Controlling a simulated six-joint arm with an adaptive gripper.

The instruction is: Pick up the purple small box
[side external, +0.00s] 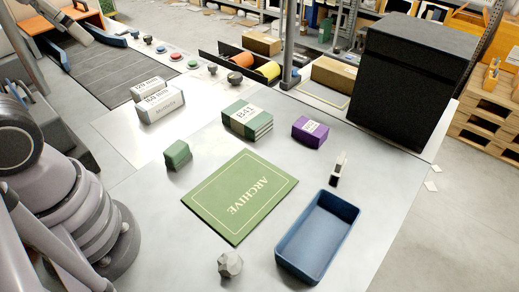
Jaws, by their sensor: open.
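The purple small box (306,136) lies on the grey table, right of centre, with a white label across its top. It stands apart from its neighbours, and nothing covers it. A larger green-and-white box marked B41 (240,122) is to its left, with a gap between them. My gripper is not visible in the side external view; only parts of my arm show at the left edge.
A blue tray (281,262) and a green ARCHIVE mat (222,190) lie in front. A small green box (177,154), a small upright black-and-white item (338,168) and a grey faceted object (230,264) stand nearby. A tall black box (410,85) stands behind right.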

